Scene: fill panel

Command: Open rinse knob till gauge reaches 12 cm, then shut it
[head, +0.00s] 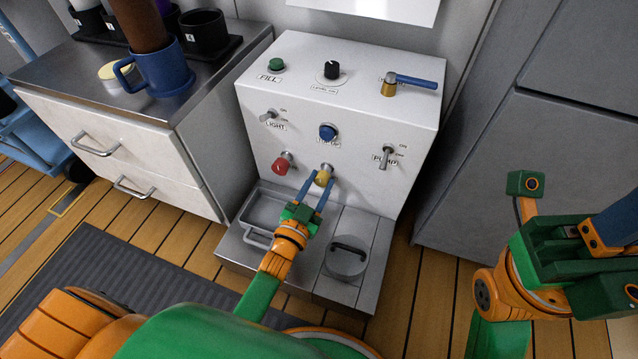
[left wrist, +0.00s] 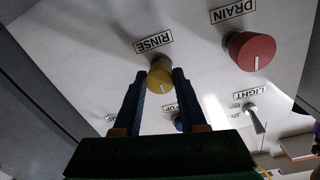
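The yellow rinse knob (head: 323,177) is on the front of the white panel (head: 345,127), low in the middle. It also shows in the left wrist view (left wrist: 160,76) beside its RINSE label, with a pale pointer mark on its face. My left gripper (head: 314,187) has its two blue fingers at the knob, one on each side; in the left wrist view I see gaps between fingers and knob. A black dial (head: 332,70) on the panel's top carries a small label that seems to read level in cm; its reading is too small to tell. My right gripper (head: 606,225) is at the right edge, partly cut off.
Near the rinse knob are a red drain knob (head: 282,164), a blue knob (head: 328,132), and the light (head: 268,116) and pump (head: 385,159) switches. A blue-handled valve (head: 408,82) sits on top. A grey tray base (head: 358,299) projects below; a counter (head: 173,108) stands left.

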